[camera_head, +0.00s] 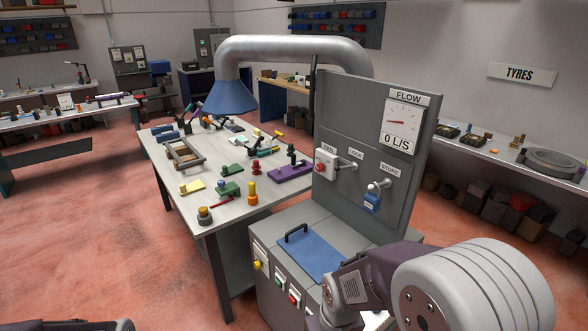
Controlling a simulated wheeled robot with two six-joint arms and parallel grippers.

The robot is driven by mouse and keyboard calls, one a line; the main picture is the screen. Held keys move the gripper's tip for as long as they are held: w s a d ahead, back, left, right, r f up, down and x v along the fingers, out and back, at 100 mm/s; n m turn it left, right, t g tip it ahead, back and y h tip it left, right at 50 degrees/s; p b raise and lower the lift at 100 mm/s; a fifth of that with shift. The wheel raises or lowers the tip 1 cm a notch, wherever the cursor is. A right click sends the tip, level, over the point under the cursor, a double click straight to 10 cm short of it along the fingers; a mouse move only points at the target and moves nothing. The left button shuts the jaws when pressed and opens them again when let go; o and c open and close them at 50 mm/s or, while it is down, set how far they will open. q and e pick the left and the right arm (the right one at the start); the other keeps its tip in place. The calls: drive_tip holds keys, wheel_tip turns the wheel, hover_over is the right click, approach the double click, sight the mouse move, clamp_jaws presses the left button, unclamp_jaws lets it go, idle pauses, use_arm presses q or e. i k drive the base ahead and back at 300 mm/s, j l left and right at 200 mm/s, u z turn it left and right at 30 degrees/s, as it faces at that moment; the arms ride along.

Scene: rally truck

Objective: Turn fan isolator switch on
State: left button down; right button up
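A grey upright panel (350,125) stands on a grey cabinet at the centre right. A white switch box with a red knob (320,168) is on its left side, under a small label that seems to read FAN; the knob's setting is too small to tell. A lever-like metal piece (346,166) sits beside it under the LOCK label. A blue padlock (371,202) hangs under the STORE label. The FLOW gauge (403,121) reads 0 L/S. My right arm comes in at the lower right, below the panel, but its fingertips do not show. My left gripper does not show.
The cabinet top has a blue plate (311,255) with a black handle; its front has coloured buttons (293,298). A blue hood (231,98) on a grey duct hangs over a workbench (215,225) with many small parts. Red floor at left is clear.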

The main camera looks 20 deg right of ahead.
sight(320, 167)
drive_tip(key=i+j, duration=0.25)
drive_tip(key=i, duration=0.15)
drive_tip(key=i+j+z, duration=0.1)
drive_tip(key=i, duration=0.3)
drive_tip(key=i+j, duration=0.35)
drive_tip(key=i+l, duration=0.1)
drive_tip(key=i, duration=0.25)
drive_tip(key=i+l+z, duration=0.1)
drive_tip(key=i, duration=0.25)
